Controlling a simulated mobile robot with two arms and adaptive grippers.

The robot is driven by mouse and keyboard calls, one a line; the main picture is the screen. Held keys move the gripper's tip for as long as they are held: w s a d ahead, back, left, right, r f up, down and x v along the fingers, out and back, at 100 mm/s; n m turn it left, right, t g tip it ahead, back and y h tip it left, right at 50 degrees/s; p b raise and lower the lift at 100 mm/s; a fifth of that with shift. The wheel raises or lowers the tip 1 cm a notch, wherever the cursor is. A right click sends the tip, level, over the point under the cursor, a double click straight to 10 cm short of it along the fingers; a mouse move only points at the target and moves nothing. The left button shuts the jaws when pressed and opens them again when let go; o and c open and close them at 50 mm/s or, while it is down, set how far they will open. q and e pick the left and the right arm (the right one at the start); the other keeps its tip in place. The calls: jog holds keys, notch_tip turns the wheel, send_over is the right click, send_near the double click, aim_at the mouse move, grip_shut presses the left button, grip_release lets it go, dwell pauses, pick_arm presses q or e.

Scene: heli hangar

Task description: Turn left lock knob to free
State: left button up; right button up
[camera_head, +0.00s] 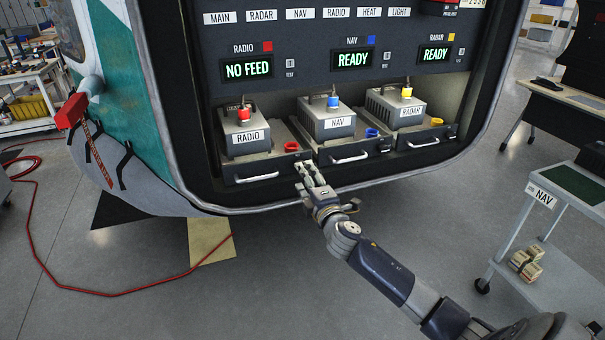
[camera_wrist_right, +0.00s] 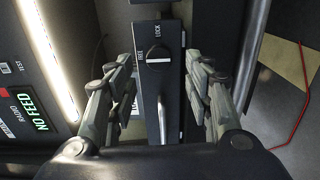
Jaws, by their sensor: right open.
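The left lock knob (camera_wrist_right: 158,57) is a dark round knob with a pale line across it. It sits on the front of the radio tray (camera_wrist_right: 148,100), with FREE and LOCK lettering beside it; I cannot tell which word the line marks. In the head view, the radio tray (camera_head: 232,179) is at the left of the bay. My right gripper (camera_head: 311,172) is near this tray's right front end. In the right wrist view, its open fingers (camera_wrist_right: 160,88) stand either side of the tray front, apart from the knob, with nothing between them gripped. My left gripper is out of view.
The tray handle (camera_wrist_right: 163,118) lies close to the knob. The radio unit (camera_head: 246,131), NAV unit (camera_head: 329,123) and radar unit (camera_head: 399,104) stand in the bay. A cart (camera_head: 555,200) is at the right. A red cable (camera_head: 100,292) crosses the floor.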

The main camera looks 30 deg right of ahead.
jog(key=shift+v, duration=2.05)
jog(key=s+f+m+g, duration=0.2)
jog(key=f, duration=0.9)
jog(key=s+f+m+g, duration=0.1)
jog(key=s+f+g, duration=0.15)
jog(key=f, duration=0.75)
jog(key=s+a+f+m+g+y, duration=0.1)
jog(key=s+a+f+m+g, duration=0.15)
jog(key=s+f, duration=0.65)
jog(key=s+a+f+m+g+y, duration=0.1)
jog(key=s+f+m+g, duration=0.3)
jog(key=f, duration=0.9)
jog(key=s+a+f+m+g, duration=0.1)
jog(key=s+a+f, duration=0.3)
jog(key=s, duration=0.8)
jog(key=s+a+f+m+g+y, duration=0.1)
jog(key=s+a+f+g, duration=0.1)
jog(key=s+a+f, duration=0.3)
jog(key=s+a+f+m+g+y, duration=0.1)
jog(key=s+a+f, duration=0.3)
jog(key=s+f, duration=0.5)
jog(key=s+g, duration=0.1)
jog(key=s, duration=0.9)
jog(key=shift+a+f+g, duration=0.25)
jog(key=shift+a+g, duration=0.05)
jog(key=shift+a, duration=0.1)
jog(key=shift+m, duration=0.25)
